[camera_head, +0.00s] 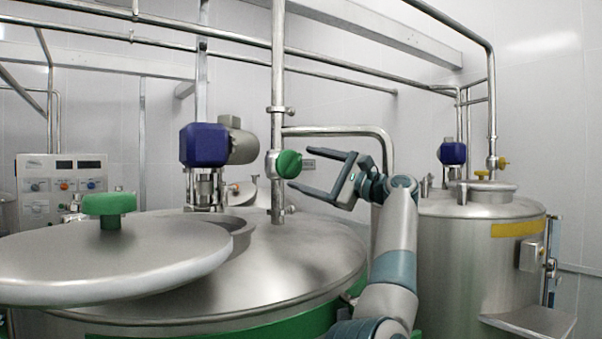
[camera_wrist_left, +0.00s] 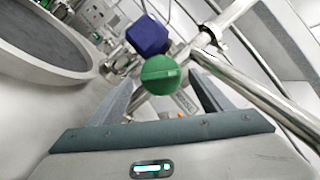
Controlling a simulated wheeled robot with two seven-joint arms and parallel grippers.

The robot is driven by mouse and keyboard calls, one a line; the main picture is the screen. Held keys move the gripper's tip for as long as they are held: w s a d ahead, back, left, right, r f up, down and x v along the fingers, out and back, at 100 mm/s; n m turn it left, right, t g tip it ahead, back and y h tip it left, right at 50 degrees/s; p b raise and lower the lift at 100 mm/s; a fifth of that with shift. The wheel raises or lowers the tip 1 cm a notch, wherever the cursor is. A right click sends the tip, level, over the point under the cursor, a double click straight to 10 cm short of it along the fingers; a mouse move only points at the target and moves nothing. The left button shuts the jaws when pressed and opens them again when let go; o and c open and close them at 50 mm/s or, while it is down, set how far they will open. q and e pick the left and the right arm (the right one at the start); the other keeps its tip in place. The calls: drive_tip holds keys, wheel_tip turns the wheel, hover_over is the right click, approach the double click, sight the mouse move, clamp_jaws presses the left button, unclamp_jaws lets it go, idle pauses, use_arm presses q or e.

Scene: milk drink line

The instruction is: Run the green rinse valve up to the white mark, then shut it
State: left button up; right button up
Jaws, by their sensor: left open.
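The green rinse valve (camera_head: 289,163) is a round knob on the steel vertical pipe above the large tank. In the left wrist view the green knob (camera_wrist_left: 160,74) faces me, with a raised bar across it and a small pale mark at the bar's right end. My left gripper (camera_head: 299,169) is open, just right of the knob. In the left wrist view its two fingers (camera_wrist_left: 160,82) stand either side of the knob; whether they touch it I cannot tell. I cannot make out the white mark on any gauge. My right gripper is not in view.
The tank's round lid (camera_head: 105,262) with a green handle (camera_head: 109,205) is at left. A blue motor (camera_head: 204,145) stands left of the pipe. A control panel (camera_head: 62,190) is at far left, a smaller tank (camera_head: 470,260) at right. Pipes cross overhead.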

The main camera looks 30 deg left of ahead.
use_arm(q)
drive_tip(key=b+v, duration=0.4)
drive_tip(key=v, duration=1)
drive_tip(key=shift+d, duration=0.25)
drive_tip(key=shift+f, duration=0.15)
